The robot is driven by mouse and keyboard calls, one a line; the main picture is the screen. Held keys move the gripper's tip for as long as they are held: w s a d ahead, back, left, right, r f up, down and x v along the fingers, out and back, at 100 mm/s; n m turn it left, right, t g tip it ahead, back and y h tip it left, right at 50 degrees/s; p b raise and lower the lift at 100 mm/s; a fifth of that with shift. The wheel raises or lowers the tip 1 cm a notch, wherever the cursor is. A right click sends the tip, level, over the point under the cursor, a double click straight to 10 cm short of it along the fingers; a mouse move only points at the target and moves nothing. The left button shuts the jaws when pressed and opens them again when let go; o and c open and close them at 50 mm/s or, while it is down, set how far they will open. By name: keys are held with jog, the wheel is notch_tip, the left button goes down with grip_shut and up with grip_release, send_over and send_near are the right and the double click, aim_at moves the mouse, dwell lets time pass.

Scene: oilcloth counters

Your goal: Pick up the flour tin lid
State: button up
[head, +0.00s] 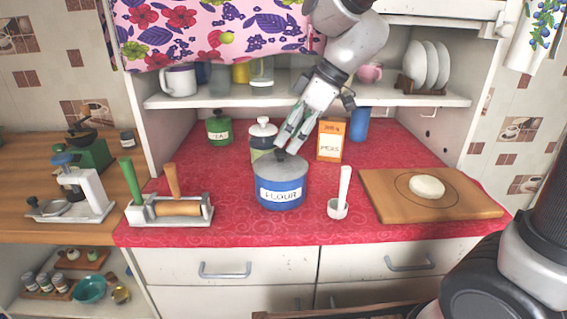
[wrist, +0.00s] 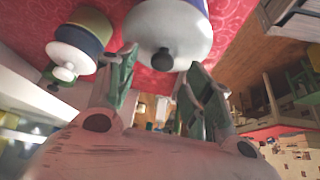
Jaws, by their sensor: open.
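The flour tin (head: 281,193) is a blue pot with a white FLOUR label, standing on the red oilcloth. Its grey lid (head: 291,169) sits on top, with a dark knob. In the wrist view the pale lid (wrist: 185,30) shows at the top, and its dark knob (wrist: 162,60) lies just beyond the fingertips. My gripper (head: 286,149) points down over the lid, its fingertips close to the knob. In the wrist view its two green-padded fingers (wrist: 160,72) are spread apart with nothing between them. Whether they touch the knob I cannot tell.
A white-lidded canister (head: 263,136) and a green tin (head: 219,128) stand behind left. An orange box (head: 331,140) stands behind right. A white scoop (head: 341,195) is right of the tin, then a board (head: 458,204) with dough. A rolling pin rack (head: 170,210) is left.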

aim_at(280, 150)
jog(key=x, duration=0.3)
jog(key=shift+s+a+f, duration=0.1)
jog(key=shift+a+f, duration=0.1)
jog(key=shift+f, duration=0.15)
jog(key=c, duration=1.1)
jog(key=shift+r, duration=0.15)
